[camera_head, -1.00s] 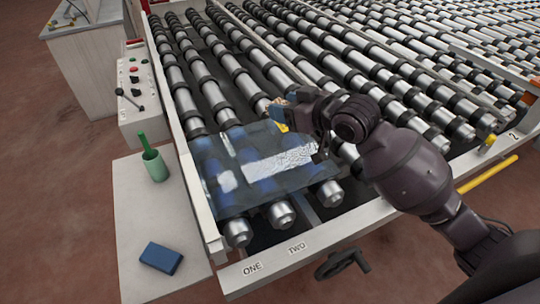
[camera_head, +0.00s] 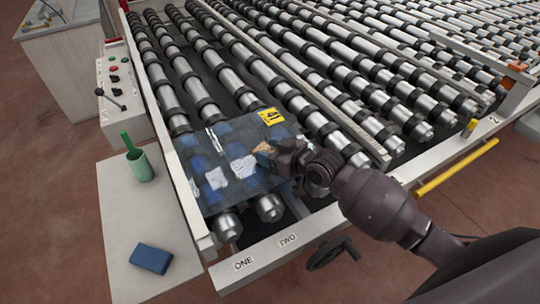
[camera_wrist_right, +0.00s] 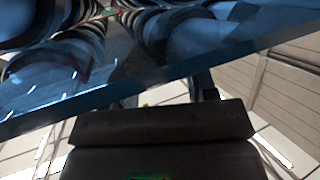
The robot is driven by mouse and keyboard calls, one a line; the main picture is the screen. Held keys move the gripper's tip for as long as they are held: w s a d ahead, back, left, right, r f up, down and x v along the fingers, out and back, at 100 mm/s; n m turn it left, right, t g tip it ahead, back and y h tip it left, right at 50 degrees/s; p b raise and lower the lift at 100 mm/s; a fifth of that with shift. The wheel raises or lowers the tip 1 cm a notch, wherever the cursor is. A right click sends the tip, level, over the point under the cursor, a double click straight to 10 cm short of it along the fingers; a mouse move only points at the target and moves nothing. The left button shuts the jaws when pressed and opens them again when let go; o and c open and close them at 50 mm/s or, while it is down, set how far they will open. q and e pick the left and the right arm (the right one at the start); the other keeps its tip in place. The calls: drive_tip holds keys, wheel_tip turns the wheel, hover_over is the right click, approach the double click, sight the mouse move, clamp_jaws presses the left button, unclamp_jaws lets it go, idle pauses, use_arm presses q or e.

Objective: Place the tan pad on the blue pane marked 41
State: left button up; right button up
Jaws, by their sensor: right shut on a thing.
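The blue pane (camera_head: 240,189) lies flat on the rollers at the front left of the conveyor in the head view. It bears a yellow label (camera_head: 271,116) at its far right corner; I cannot read a number 41. My right gripper (camera_head: 272,151) is over the pane's right part, shut on a small tan piece, which looks like the tan pad (camera_head: 263,147). I cannot tell whether the pad touches the glass. In the right wrist view the pane (camera_wrist_right: 120,85) spans the upper part, and the pad is not visible. My left gripper is not in view.
A side shelf (camera_head: 125,205) at left holds a green cup (camera_head: 143,170) and a dark blue block (camera_head: 151,258). A control box with buttons (camera_head: 120,90) stands behind it. The front rail (camera_head: 300,240) carries ONE and TWO labels. A black handwheel (camera_head: 330,252) hangs below it.

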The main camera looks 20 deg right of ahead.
drive_tip(key=shift+f, duration=0.9)
drive_tip(key=o, duration=0.9)
drive_tip(key=shift+f, duration=0.1)
drive_tip(key=shift+r, duration=0.2)
drive_tip(key=v, duration=1.2)
